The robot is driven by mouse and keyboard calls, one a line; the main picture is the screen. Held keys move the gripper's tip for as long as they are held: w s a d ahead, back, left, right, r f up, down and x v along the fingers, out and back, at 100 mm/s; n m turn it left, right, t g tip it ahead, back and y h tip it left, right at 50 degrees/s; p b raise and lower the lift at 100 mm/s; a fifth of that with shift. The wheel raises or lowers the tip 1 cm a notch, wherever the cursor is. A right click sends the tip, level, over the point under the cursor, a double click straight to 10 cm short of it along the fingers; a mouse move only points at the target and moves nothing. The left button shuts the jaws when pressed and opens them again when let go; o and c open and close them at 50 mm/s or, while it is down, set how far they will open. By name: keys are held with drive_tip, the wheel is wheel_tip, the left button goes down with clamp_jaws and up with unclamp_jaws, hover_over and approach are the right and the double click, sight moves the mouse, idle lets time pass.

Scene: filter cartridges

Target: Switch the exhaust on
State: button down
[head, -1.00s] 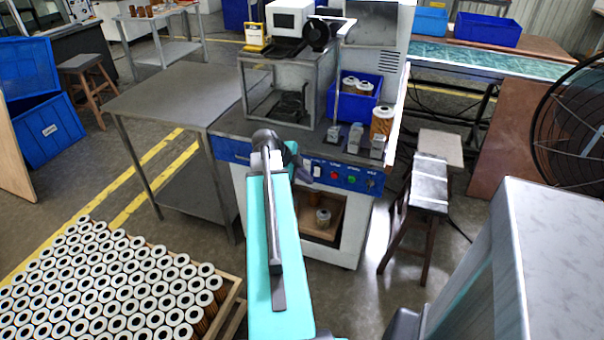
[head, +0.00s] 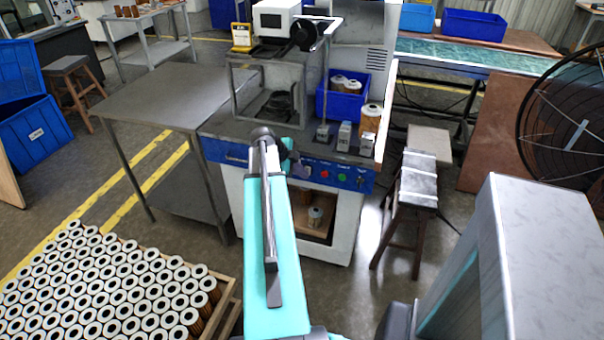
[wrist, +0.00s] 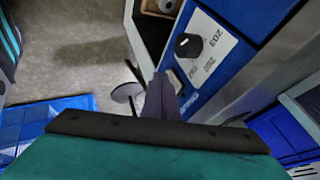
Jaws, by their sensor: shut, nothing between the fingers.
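The workstation's blue control panel (head: 232,153) runs along its front in the head view. It carries a red button (head: 325,174) and a green button (head: 343,177). In the wrist view a black rotary knob (wrist: 188,45) sits on a white plate (wrist: 208,42) on the blue panel. The plate's lettering is too small to read surely. My gripper (wrist: 161,92) is shut and empty, its fingertips just left of and below the knob in that picture, apart from it.
A blue bin (head: 345,100) with cartridges and a metal frame (head: 268,92) stand on the workstation. A stool (head: 417,185) stands to its right, a steel table (head: 165,95) to its left. A pallet of cartridges (head: 95,290) fills the lower left.

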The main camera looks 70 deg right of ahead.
drive_tip(key=shift+d+f+b, duration=0.15)
drive_tip(key=shift+f+b, duration=0.1)
drive_tip(key=shift+b, duration=0.7)
drive_tip(key=shift+r+p, duration=0.2)
drive_tip(key=shift+p, duration=0.1)
drive_tip(key=shift+r, duration=0.8)
drive_tip(key=w+a+r+b, duration=0.2)
drive_tip(key=w+a+r, duration=0.1)
drive_tip(key=a+r, duration=0.5)
drive_tip(key=shift+a+r, duration=0.35)
